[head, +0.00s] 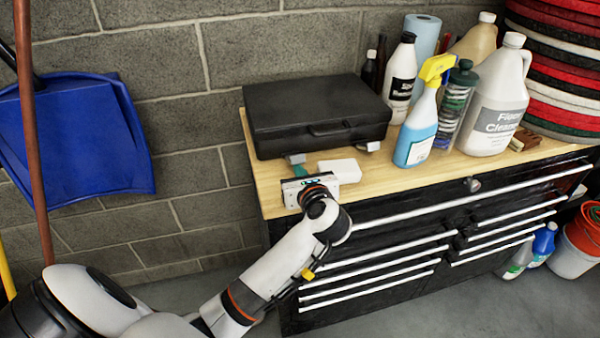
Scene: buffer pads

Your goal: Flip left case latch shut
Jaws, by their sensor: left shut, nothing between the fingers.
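A black case (315,112) lies closed on the wooden top (395,182) of a tool cabinet. Its handle (330,129) is on the front face. The left latch (297,158) is a small teal-grey piece at the case's lower front edge. The right latch (370,146) shows as a pale piece farther right. My left gripper (299,170) is shut and empty, right in front of the left latch. Its fingertips are small here, and I cannot tell whether they touch the latch. My right gripper is not in view.
A blue spray bottle (420,125), a black-and-white bottle (401,80) and a white cleaner jug (495,105) stand right of the case. Stacked red and black pads (560,70) are at the far right. Bare wood lies in front of the case.

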